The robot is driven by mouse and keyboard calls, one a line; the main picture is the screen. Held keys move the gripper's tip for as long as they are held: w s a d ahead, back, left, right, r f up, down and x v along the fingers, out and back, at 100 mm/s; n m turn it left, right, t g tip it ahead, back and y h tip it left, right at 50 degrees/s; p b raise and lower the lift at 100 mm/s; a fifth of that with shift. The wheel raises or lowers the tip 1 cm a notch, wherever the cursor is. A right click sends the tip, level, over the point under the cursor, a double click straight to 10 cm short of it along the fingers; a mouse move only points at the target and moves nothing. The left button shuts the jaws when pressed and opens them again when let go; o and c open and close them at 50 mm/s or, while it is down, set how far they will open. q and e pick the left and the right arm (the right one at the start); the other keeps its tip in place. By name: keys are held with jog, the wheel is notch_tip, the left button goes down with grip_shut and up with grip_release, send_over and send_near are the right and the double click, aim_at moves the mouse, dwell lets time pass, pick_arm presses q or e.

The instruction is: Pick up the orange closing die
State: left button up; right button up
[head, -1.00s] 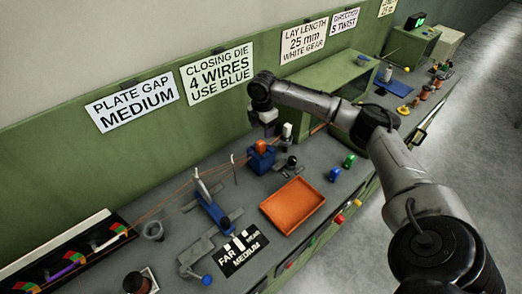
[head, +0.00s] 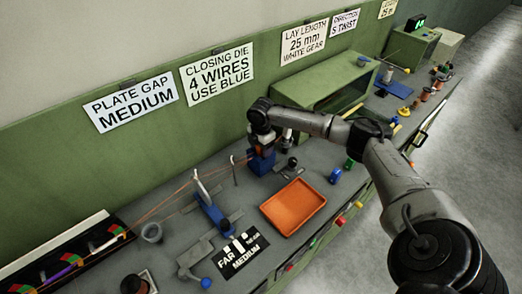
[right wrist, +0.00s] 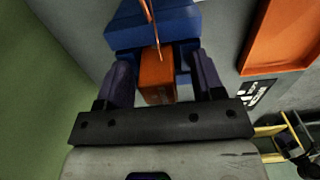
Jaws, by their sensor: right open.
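The orange closing die (right wrist: 157,78) sits in the blue holder (right wrist: 150,27), with an orange wire running to it. My right gripper (right wrist: 162,82) is open, with one dark finger on each side of the die. A gap shows beside the fingers, so it does not appear clamped. In the head view, my right gripper (head: 262,143) is lowered over the blue holder (head: 262,164) and mostly hides the die. My left gripper is in neither view.
An empty orange tray (head: 293,207) lies in front of the holder. A blue die (head: 335,176) and a green die (head: 349,163) stand to its right. Left of the holder are a blue tool (head: 212,213) and thin wires. The green wall is close behind.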

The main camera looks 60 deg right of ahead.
jog(key=c, duration=1)
jog(key=shift+c, duration=0.4)
jog(key=shift+r, duration=0.15)
